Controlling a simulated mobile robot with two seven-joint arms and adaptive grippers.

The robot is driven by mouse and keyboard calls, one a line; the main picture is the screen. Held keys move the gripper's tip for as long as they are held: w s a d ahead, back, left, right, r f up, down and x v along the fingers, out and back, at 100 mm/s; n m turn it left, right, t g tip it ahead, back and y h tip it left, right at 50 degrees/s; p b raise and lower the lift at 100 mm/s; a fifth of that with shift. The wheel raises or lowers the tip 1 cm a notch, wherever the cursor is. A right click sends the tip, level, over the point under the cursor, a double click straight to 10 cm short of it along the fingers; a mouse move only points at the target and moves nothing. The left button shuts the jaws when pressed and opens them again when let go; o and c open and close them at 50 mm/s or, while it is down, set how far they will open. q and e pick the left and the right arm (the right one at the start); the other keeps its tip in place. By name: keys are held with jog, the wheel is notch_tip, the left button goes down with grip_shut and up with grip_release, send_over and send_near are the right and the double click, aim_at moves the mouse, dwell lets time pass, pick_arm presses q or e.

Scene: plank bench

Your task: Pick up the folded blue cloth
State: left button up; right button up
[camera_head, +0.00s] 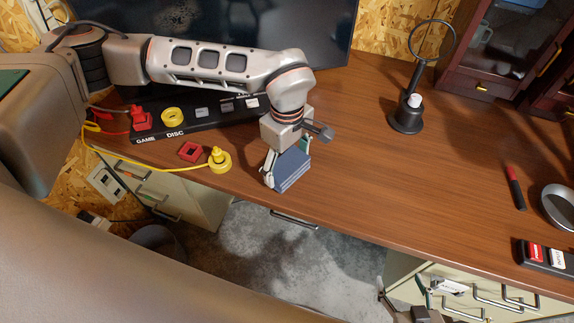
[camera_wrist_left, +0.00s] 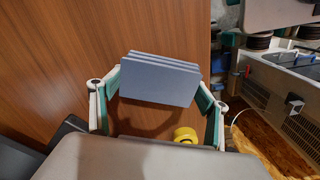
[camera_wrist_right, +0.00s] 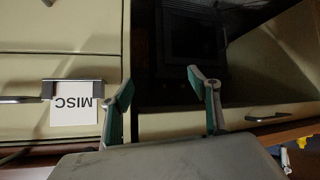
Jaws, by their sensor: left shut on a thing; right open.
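The folded blue cloth (camera_head: 291,170) is a stack of flat grey-blue layers near the front edge of the bench. My left gripper (camera_head: 284,160) is shut on it, with a finger on each side. In the left wrist view the cloth (camera_wrist_left: 160,80) sits between the fingertips of the left gripper (camera_wrist_left: 158,88). I cannot tell for sure whether the cloth touches the bench top. My right gripper (camera_head: 408,300) is low in front of the bench by the drawers. In the right wrist view the right gripper (camera_wrist_right: 160,85) is open and empty.
A yellow knob piece (camera_head: 219,160) and a red square (camera_head: 190,151) lie left of the cloth. A black labelled strip (camera_head: 185,118) lies behind. A black stand with a ring (camera_head: 407,117) is at the back. The bench's middle is clear. A drawer labelled MISC (camera_wrist_right: 75,103) faces my right gripper.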

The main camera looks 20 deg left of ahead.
aim_at(287, 164)
pick_arm(q)
notch_tip(287, 164, up, 19)
jog(key=p, duration=0.2)
jog(key=s+a+f+m, duration=0.1)
jog(key=a+f+m, duration=0.1)
jog(key=a+m, duration=0.3)
jog(key=s+a+f+m+p, duration=0.1)
jog(key=a+f+m, duration=0.2)
jog(key=a+m, duration=0.2)
jog(key=m, duration=0.3)
jog(key=shift+f, duration=0.35)
pick_arm(e)
jog(key=shift+s+a+r, duration=0.2)
jog(key=shift+r, duration=0.25)
jog(key=shift+s+a+r, duration=0.15)
jog(key=shift+r, duration=0.3)
pick_arm(q)
jog(key=shift+s, duration=0.1)
pick_arm(e)
jog(key=shift+w+r, duration=0.1)
jog(key=shift+r, duration=0.1)
